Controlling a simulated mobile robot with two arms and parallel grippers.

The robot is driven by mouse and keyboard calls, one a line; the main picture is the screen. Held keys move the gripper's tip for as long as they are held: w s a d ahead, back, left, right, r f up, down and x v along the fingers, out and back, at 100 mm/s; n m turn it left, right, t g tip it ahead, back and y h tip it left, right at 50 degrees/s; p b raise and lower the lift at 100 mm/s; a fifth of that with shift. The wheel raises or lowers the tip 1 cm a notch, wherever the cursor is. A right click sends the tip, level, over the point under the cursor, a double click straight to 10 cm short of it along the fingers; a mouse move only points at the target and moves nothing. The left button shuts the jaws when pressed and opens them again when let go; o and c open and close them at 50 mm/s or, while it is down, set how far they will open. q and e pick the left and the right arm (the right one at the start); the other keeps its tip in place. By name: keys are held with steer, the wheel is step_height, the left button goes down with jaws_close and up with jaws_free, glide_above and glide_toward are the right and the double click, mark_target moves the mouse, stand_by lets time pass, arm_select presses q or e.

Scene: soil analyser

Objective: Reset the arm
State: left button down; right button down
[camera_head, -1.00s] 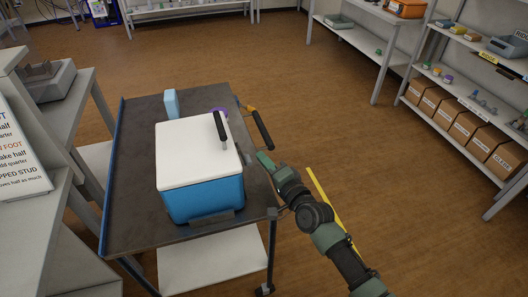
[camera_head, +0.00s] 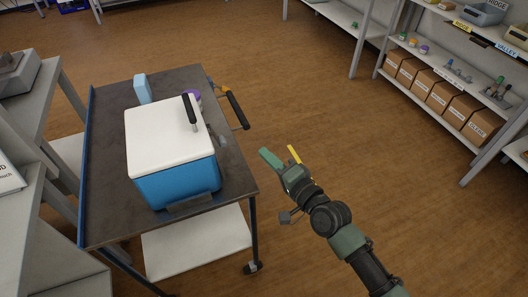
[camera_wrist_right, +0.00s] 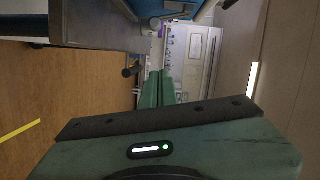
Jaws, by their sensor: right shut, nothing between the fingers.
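My right gripper (camera_head: 268,157) has green fingers and is over the open floor, just right of the cart and apart from it. In the right wrist view its two green fingers (camera_wrist_right: 157,88) lie side by side, closed together with nothing between them. The right arm comes in from the bottom right of the head view. My left gripper is not in view.
A dark-topped cart (camera_head: 105,200) carries a blue cooler (camera_head: 180,187) with a white lid, a light blue block (camera_head: 142,88) and a purple item (camera_head: 193,96). Its black handle (camera_head: 238,110) sticks out right. Shelves with cardboard boxes (camera_head: 440,97) stand at the right. Brown floor between is clear.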

stand_by(0.4)
steer(key=s+d+f+n+g+h, duration=0.2)
steer(key=s+d+f, duration=0.25)
steer(key=f, duration=0.75)
steer(key=s+d+f+n+g+h, duration=0.1)
steer(key=s+d+f+g+h, duration=0.3)
steer(key=f, duration=0.8)
steer(key=s+d+f+n, duration=0.25)
steer(key=s+f, duration=0.25)
steer(key=f, duration=0.7)
steer(key=s+d+f+n+g+h, duration=0.1)
steer(key=s+f, duration=0.4)
steer(key=s, duration=0.6)
steer(key=s+d+f+n+g+h, duration=0.1)
steer(key=s+d+f+n+g, duration=0.2)
steer(key=s+f, duration=0.3)
steer(key=s+d+f+n+g+h, duration=0.1)
steer(key=s+f, duration=0.5)
steer(key=s, duration=1.1)
steer(key=d+n+g, duration=0.1)
steer(key=d+g, duration=0.1)
steer(key=shift+d+g, duration=0.25)
steer(key=shift+g, duration=0.15)
